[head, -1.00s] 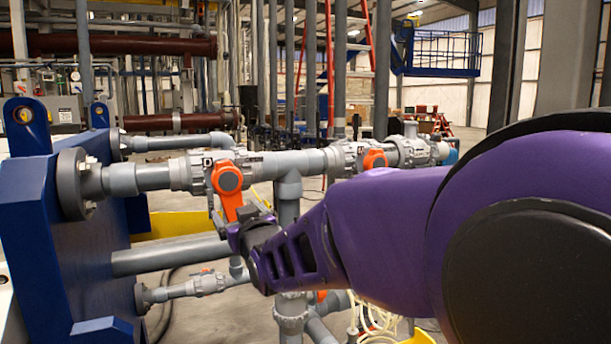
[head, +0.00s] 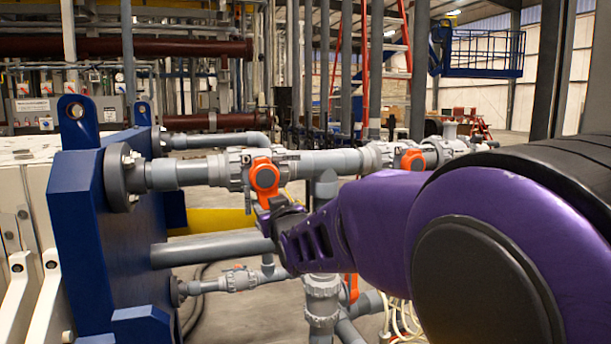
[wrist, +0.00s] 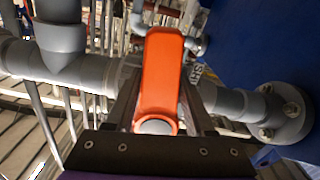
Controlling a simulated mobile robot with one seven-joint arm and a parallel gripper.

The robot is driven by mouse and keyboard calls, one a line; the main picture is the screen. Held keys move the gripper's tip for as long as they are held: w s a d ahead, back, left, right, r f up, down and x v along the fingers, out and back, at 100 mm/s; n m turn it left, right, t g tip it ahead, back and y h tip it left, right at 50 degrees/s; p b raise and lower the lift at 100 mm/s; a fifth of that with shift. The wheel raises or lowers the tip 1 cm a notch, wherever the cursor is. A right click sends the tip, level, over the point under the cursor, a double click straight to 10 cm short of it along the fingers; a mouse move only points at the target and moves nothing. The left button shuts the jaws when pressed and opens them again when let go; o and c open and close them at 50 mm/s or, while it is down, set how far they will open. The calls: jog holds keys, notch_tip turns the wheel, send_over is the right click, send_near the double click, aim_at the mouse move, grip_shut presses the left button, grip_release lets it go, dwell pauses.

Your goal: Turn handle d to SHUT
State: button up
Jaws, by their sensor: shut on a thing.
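Handle d (head: 265,178) is an orange lever on a grey valve (head: 236,168) in the horizontal pipe, at the centre left of the head view. It hangs roughly downward from its hub, and its lower end is partly hidden by my gripper (head: 272,211). In the wrist view the orange handle (wrist: 160,75) lies between the two dark fingers of my gripper (wrist: 159,95), which is shut on it.
A second orange handle (head: 412,160) sits farther right on the same pipe. A blue press plate (head: 105,230) with a pipe flange (head: 122,176) stands at left. Grey pipes (head: 215,248) run below. My purple arm covers the lower right.

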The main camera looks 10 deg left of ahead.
grip_shut()
jog(key=shift+s+a+f+m+b, duration=0.15)
jog(key=shift+m+b, duration=0.35)
jog(key=shift+m, duration=0.1)
jog(key=shift+s+a+m+b, duration=0.15)
jog(key=shift+a+m+b, duration=0.2)
jog(key=shift+m, duration=0.25)
jog(key=shift+s+a+r, duration=0.1)
jog(key=shift+r, duration=0.1)
jog(key=o, duration=1.1)
grip_release()
jog(key=shift+s+a, duration=0.1)
jog(key=shift+f, duration=0.15)
jog(key=shift+b+v, duration=0.95)
jog(key=shift+v, duration=2.6)
